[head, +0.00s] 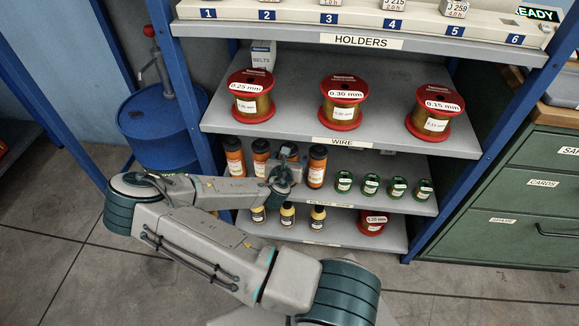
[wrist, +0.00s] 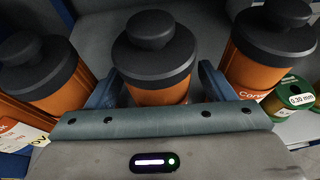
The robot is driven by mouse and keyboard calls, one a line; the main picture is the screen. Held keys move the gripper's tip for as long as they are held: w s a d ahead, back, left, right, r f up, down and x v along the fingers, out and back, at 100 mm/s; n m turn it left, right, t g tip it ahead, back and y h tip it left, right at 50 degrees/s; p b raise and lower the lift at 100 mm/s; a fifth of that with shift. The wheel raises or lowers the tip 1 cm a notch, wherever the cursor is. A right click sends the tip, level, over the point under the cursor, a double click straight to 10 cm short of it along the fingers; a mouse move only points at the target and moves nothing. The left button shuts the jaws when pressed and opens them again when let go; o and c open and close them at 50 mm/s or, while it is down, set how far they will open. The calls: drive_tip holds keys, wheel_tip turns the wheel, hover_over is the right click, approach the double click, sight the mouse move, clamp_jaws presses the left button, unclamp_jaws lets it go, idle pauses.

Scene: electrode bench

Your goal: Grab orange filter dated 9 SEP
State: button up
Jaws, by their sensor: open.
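Orange filters with black caps stand upright in a row on the shelf below the wire spools. In the head view I see a far left filter (head: 234,158), a second filter (head: 261,152) and a right filter (head: 317,167); my gripper (head: 286,164) covers most of another between them. In the wrist view the middle filter (wrist: 157,62) is between the open fingers of my gripper (wrist: 158,76). A left filter (wrist: 42,75) and a right filter (wrist: 268,45) stand just outside the fingers. No date is readable on any label.
Small green spools (head: 371,185) stand right of the filters. Large red wire spools (head: 343,100) stand on the shelf (head: 295,75) above. A blue shelf post (head: 185,90) is at left.

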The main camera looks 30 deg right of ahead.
drive_tip(key=shift+c, duration=0.4)
drive_tip(key=c, duration=1.3)
drive_tip(key=shift+r, duration=0.1)
